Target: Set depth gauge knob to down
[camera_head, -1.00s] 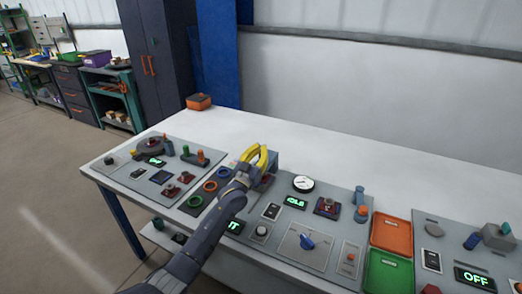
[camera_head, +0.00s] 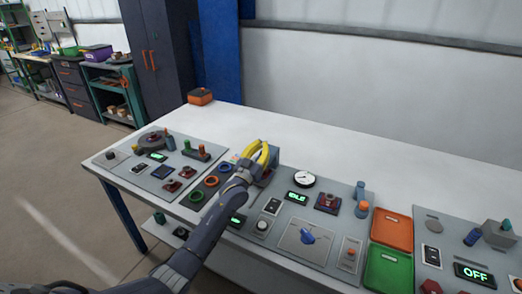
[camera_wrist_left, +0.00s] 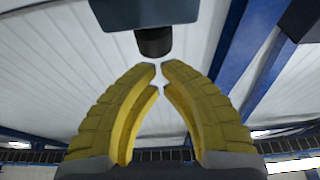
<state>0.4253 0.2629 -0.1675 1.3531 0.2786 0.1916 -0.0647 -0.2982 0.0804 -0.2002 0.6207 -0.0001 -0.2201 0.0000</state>
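My left gripper (camera_head: 264,145) hangs over the middle panel (camera_head: 258,243), in front of a grey block (camera_head: 268,180) it partly hides. In the left wrist view its two yellow fingers (camera_wrist_left: 160,68) lean together at the tips with a narrow gap and nothing between them. A dark round knob (camera_wrist_left: 153,43) on a dark blue-grey housing (camera_wrist_left: 145,12) shows just beyond the tips, apparently apart from them. No label shows whether this is the depth gauge knob, and I cannot read its setting. A blue rotary knob (camera_head: 307,236) sits lower on the panel. My right gripper is not in view.
A white dial (camera_head: 304,179), a green-lit display (camera_head: 297,197) and a blue post (camera_head: 360,191) stand right of the gripper. An orange tray (camera_head: 392,230) and green tray (camera_head: 387,269) lie farther right. The white tabletop (camera_head: 330,145) behind is clear.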

